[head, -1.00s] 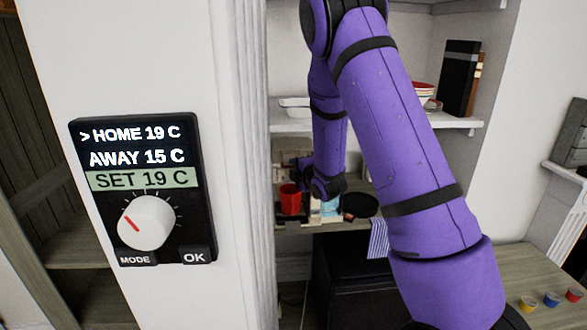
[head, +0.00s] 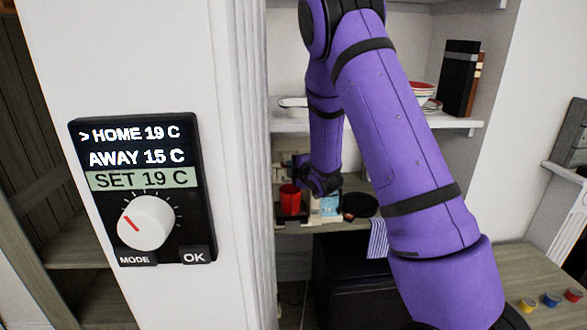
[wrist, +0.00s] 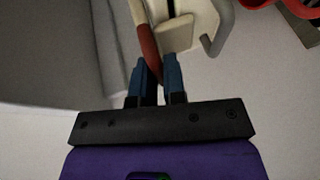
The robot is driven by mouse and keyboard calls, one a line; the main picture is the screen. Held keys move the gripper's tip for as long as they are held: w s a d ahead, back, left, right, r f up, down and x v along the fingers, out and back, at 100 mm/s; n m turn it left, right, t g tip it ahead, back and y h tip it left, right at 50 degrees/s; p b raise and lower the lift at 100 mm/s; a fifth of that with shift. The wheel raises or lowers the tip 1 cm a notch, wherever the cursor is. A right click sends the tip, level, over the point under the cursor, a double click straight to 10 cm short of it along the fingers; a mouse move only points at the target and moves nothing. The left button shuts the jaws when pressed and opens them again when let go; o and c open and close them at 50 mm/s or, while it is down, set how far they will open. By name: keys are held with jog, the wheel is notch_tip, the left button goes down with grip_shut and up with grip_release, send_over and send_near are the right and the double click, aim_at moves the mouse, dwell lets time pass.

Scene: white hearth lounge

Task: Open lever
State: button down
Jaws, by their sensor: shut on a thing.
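The lever (wrist: 148,45) is a reddish-brown bar on a cream machine (wrist: 190,28) in the wrist view. My gripper (wrist: 157,68) has its two blue-grey fingers close together, shut on the lever's lower end. In the head view the machine (head: 284,160) shows only in part on the shelf behind the white wall edge, with a red cup (head: 290,199) at its front. My wrist and the wall edge hide the lever and fingertips there.
A thermostat (head: 145,190) on the white wall (head: 235,100) stands close on the left. A dark pan (head: 360,205) and a striped cloth (head: 378,238) lie right of the machine. Small coloured cups (head: 551,299) stand at the lower right.

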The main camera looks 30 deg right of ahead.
jog(key=shift+w+r+m+g, duration=0.15)
jog(key=shift+r+m+g, duration=0.15)
jog(key=shift+r+g, duration=0.85)
jog(key=shift+w+d+r, duration=0.1)
jog(key=shift+w+r, duration=0.05)
jog(key=shift+r, duration=0.45)
jog(key=shift+w+d+r, duration=0.1)
jog(key=shift+w+r, duration=0.05)
jog(key=shift+r, duration=0.45)
jog(key=c, duration=1.2)
grip_release()
jog(key=shift+s, duration=0.1)
jog(key=v, duration=1)
jog(key=shift+s+d+r, duration=0.15)
jog(key=shift+s+d, duration=0.05)
jog(key=shift+s, duration=0.05)
